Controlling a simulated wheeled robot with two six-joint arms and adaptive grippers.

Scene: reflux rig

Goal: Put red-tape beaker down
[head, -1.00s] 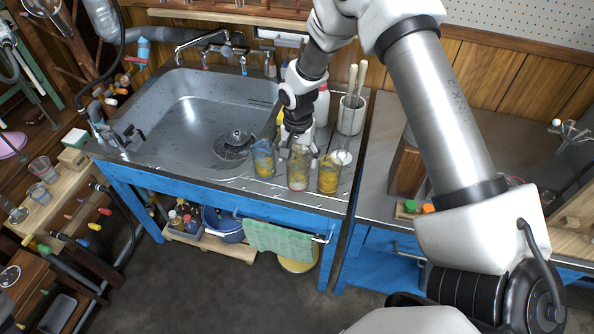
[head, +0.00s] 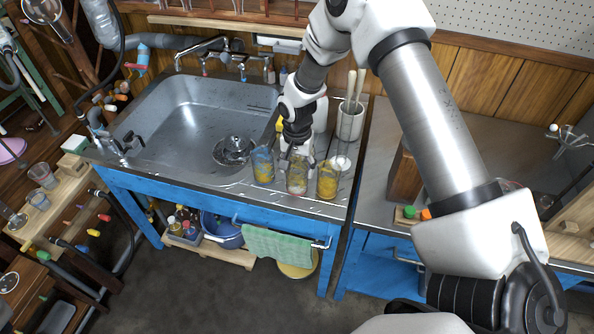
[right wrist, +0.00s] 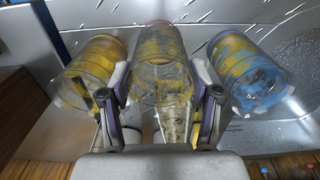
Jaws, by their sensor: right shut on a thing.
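The red-tape beaker (head: 297,183) is clear glass with yellow residue and stands in the middle of a row of three beakers. My right gripper (head: 296,160) comes down on it from behind. In the right wrist view this beaker (right wrist: 158,62) sits between the fingers of my right gripper (right wrist: 160,105), which is shut on it; a faint reddish rim shows. Its base is at or very near the steel drainboard (head: 240,190); I cannot tell if it touches. My left gripper is not in view.
A blue-tape beaker (head: 262,168) stands close on the left and another yellow-stained beaker (head: 327,183) close on the right. The sink basin (head: 185,120) lies to the left. A white pot (head: 350,122) with wooden sticks stands behind, and the drainboard's front edge is near.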

